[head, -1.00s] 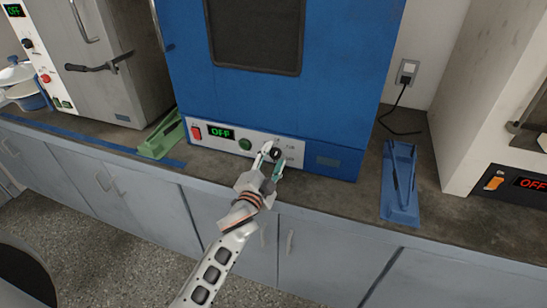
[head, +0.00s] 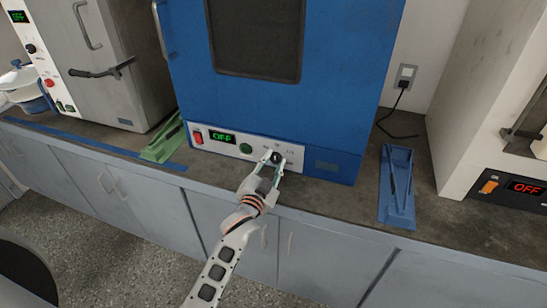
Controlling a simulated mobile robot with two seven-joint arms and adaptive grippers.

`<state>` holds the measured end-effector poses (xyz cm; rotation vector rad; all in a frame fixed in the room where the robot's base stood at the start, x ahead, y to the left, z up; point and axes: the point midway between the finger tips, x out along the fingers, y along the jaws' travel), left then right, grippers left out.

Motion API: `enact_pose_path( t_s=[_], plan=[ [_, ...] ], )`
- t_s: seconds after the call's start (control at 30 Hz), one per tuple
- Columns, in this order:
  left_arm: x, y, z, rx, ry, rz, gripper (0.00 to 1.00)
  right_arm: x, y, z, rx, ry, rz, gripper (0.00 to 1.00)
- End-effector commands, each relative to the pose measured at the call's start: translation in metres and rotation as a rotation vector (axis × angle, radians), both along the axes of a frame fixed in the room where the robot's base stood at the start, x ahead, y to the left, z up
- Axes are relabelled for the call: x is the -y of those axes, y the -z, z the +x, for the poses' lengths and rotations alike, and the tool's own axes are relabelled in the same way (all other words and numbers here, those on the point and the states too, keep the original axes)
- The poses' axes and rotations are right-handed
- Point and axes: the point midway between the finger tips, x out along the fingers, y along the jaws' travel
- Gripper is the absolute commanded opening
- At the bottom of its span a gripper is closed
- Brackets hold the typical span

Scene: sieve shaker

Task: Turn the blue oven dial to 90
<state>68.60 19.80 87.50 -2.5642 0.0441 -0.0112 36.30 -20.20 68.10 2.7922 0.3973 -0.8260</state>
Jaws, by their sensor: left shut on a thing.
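The blue oven (head: 290,110) stands on the counter in the middle of the head view. Its white control panel (head: 292,150) runs along the lower front, with a green OFF display (head: 222,137), a red switch (head: 198,137) and a green button (head: 246,148). The black dial (head: 276,158) is at the right part of the panel. My left gripper (head: 273,163) is at the dial, its fingers on either side, shut on it. The dial's pointer setting is too small to read. My right gripper is not in view.
A grey oven (head: 105,60) stands at the left and a white oven (head: 465,130) at the right. A green holder (head: 163,140) and a blue holder (head: 397,187) lie on the counter (head: 340,200) beside the blue oven. A wall outlet (head: 405,75) with a cord is behind.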

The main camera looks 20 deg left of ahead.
Motion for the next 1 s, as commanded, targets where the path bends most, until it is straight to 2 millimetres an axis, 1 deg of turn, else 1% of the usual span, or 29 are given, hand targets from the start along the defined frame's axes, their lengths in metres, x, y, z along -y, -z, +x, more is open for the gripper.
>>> enact_pose_path(
  t_s=[0.03,0.1,0.37,0.4,0.43,0.47,0.83,0.93,1.0],
  plan=[
    [0.001,-0.002,0.000,-0.001,0.000,-0.029,0.04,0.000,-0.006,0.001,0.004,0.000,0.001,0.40],
    [0.000,0.000,0.000,-0.002,0.000,-0.052,0.04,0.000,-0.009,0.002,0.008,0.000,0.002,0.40],
    [0.000,0.001,0.000,-0.002,0.000,-0.056,0.04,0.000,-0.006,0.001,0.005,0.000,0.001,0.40],
    [0.000,0.001,0.000,-0.002,0.000,-0.055,0.31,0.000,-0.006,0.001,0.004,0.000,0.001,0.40],
    [0.000,0.001,0.000,-0.002,0.000,-0.055,0.39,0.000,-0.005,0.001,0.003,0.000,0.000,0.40],
    [0.000,0.001,0.000,-0.002,0.000,-0.055,0.43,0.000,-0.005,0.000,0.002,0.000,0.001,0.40],
    [0.000,0.001,-0.002,-0.001,0.000,-0.053,0.43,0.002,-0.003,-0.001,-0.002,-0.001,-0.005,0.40],
    [0.000,0.001,-0.010,-0.001,0.000,-0.053,0.43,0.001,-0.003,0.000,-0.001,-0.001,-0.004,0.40],
    [-0.001,0.001,-0.019,-0.002,0.000,-0.054,0.43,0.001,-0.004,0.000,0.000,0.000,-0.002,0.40]
  ],
)
